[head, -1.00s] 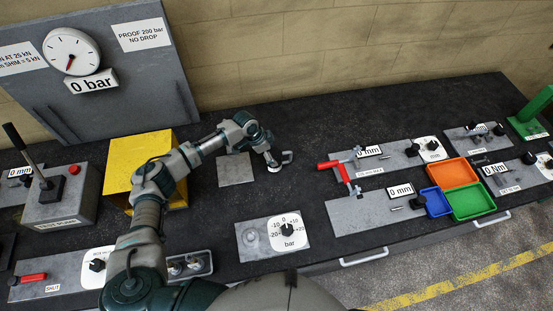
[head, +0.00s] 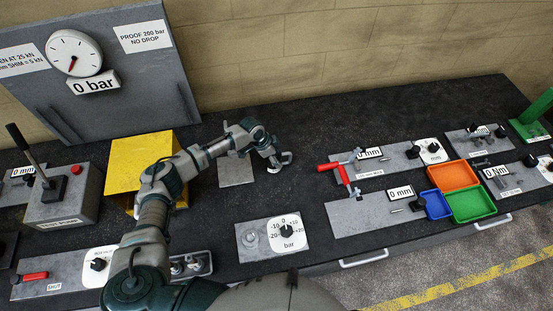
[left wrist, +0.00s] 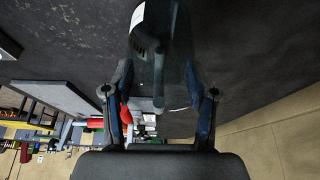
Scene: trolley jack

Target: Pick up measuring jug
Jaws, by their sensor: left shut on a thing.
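The measuring jug (head: 284,158) shows small and partly hidden at the end of my left arm in the head view, by the back middle of the bench. In the left wrist view the jug (left wrist: 163,45) is a dark, see-through body with a pale label at its edge, lying between the fingers. My left gripper (head: 274,157) is shut on the jug; its two fingers flank it in the left wrist view (left wrist: 163,95). Whether the jug touches the bench is hard to tell. My right gripper is not in view.
A grey plate (head: 236,170) lies just left of the jug. A yellow box (head: 135,160) stands farther left, partly behind my arm. A plate with red clamp handles (head: 372,157) is to the right. The dark bench (head: 280,195) in front is clear down to the bar dial plate (head: 262,247).

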